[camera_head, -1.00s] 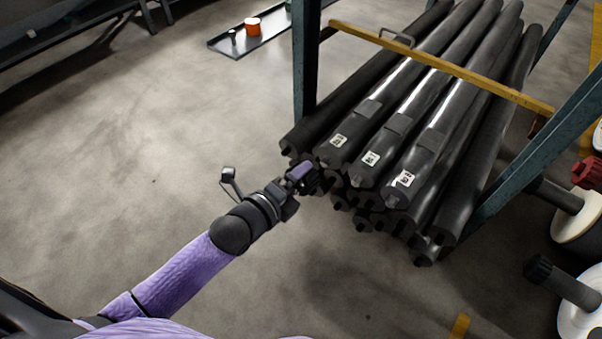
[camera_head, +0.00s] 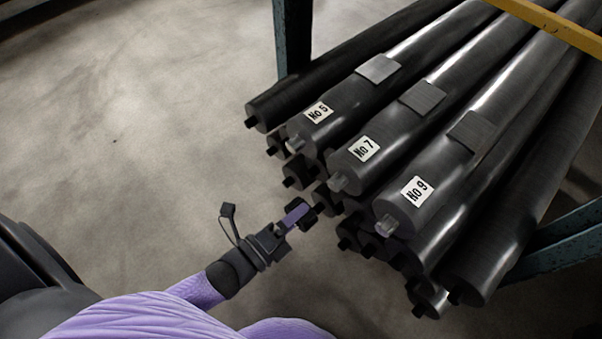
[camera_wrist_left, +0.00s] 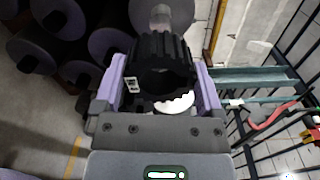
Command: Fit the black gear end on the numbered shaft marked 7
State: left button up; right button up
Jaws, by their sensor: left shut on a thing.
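The black gear end (camera_wrist_left: 163,60) is held between the purple fingers of my left gripper (camera_wrist_left: 162,86). In the head view my left gripper (camera_head: 294,218) holds the gear end (camera_head: 304,209) in front of the roll ends, below and left of the shaft marked No 7 (camera_head: 372,146). A small metal stub (camera_head: 338,183) sticks out of that roll's end. My right gripper is not in view.
Rolls marked No 5 (camera_head: 318,112) and No 9 (camera_head: 417,191) lie on either side of No 7. Several unmarked rolls are stacked below. A teal rack post (camera_head: 292,38) stands at the back and a yellow bar (camera_head: 548,24) crosses above. The floor at left is clear.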

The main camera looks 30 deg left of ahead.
pick_arm(q)
jog(key=shift+s+r, duration=0.1)
jog(key=shift+r, duration=0.05)
jog(key=shift+w, duration=0.3)
jog(key=x, duration=0.4)
jog(key=shift+b, duration=0.35)
jog(key=shift+w+d, duration=0.2)
jog(key=shift+w, duration=0.3)
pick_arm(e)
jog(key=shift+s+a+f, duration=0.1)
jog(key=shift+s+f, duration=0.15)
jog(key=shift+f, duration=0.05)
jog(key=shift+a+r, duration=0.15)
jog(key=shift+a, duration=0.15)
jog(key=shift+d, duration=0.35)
